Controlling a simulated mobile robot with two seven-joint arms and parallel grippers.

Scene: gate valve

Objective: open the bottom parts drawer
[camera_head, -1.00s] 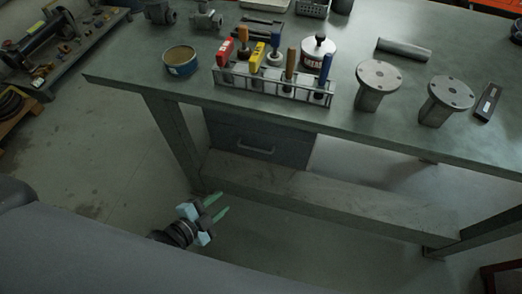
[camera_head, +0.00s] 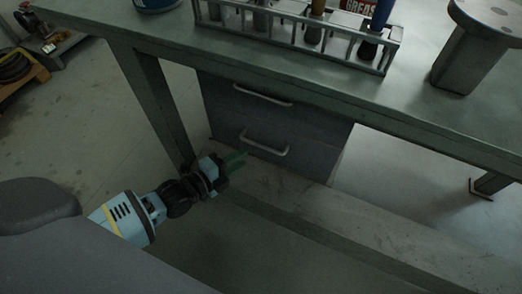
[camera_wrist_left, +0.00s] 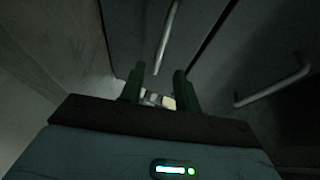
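The bottom parts drawer (camera_head: 225,125) is the lower of two dark grey drawer fronts under the bench, and it looks closed. Its bar handle (camera_head: 264,146) faces me. My left gripper (camera_head: 238,159) is low in front of the drawer, just left of and below this handle, apart from it. In the left wrist view the two dark green fingers (camera_wrist_left: 158,88) stand apart with nothing between them. Two bar handles show there, one beyond the fingers and one at the right; I cannot tell for sure which is the lower. My right gripper is not in view.
The top drawer's handle (camera_head: 262,95) is above. The bench top (camera_head: 420,105) overhangs the drawers and carries a wire rack (camera_head: 300,45). A bench leg (camera_head: 160,105) stands left of the drawers. A low shelf (camera_head: 340,215) runs beneath them.

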